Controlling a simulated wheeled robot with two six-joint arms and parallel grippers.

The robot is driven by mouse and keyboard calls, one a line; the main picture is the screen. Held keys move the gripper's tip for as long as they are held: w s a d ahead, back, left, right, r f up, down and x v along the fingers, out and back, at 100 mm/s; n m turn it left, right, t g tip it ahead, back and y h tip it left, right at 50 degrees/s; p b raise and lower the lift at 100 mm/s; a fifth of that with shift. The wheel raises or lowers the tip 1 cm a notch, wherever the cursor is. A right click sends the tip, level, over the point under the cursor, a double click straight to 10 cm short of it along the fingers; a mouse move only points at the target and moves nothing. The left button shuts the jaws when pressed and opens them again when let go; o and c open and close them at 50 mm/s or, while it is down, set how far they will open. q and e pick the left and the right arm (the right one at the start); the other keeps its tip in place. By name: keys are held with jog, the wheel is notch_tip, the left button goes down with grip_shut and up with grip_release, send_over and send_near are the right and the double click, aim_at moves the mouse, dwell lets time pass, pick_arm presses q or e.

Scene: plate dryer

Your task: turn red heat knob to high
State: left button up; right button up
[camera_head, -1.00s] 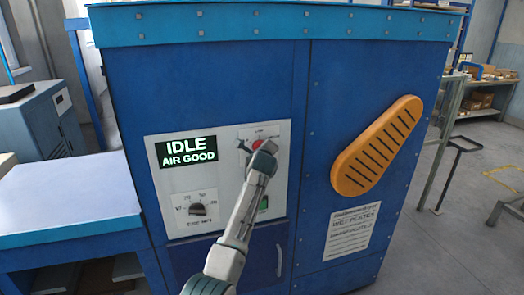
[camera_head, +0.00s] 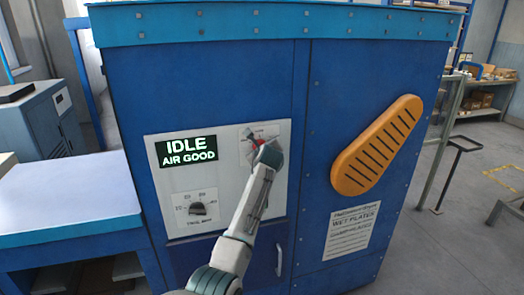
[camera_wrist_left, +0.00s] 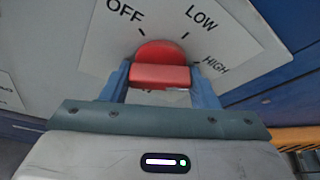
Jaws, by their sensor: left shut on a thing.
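The red heat knob (camera_head: 260,143) is on the white control panel (camera_head: 225,205) of the blue dryer, mostly hidden by my left gripper (camera_head: 256,143). In the left wrist view the red knob (camera_wrist_left: 160,70) sits between the two blue fingers (camera_wrist_left: 160,82), which are shut on its raised bar. The bar lies level across that picture. The labels OFF (camera_wrist_left: 125,10), LOW (camera_wrist_left: 201,21) and HIGH (camera_wrist_left: 215,66) stand around the knob, HIGH close to the right finger. I cannot tell which label the knob points at. My right gripper is not in view.
A display (camera_head: 186,149) reads "IDLE AIR GOOD". A black timer dial (camera_head: 198,209) sits below it. An orange slotted cover (camera_head: 377,146) is on the dryer's right side. A blue-edged table (camera_head: 68,190) stands at the left.

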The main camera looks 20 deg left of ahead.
pick_arm(q)
jog(key=shift+f, duration=0.15)
jog(key=o, duration=1)
jog(key=shift+s+d, duration=0.1)
jog(key=shift+b+v, duration=2.3)
jog(key=shift+v, duration=3)
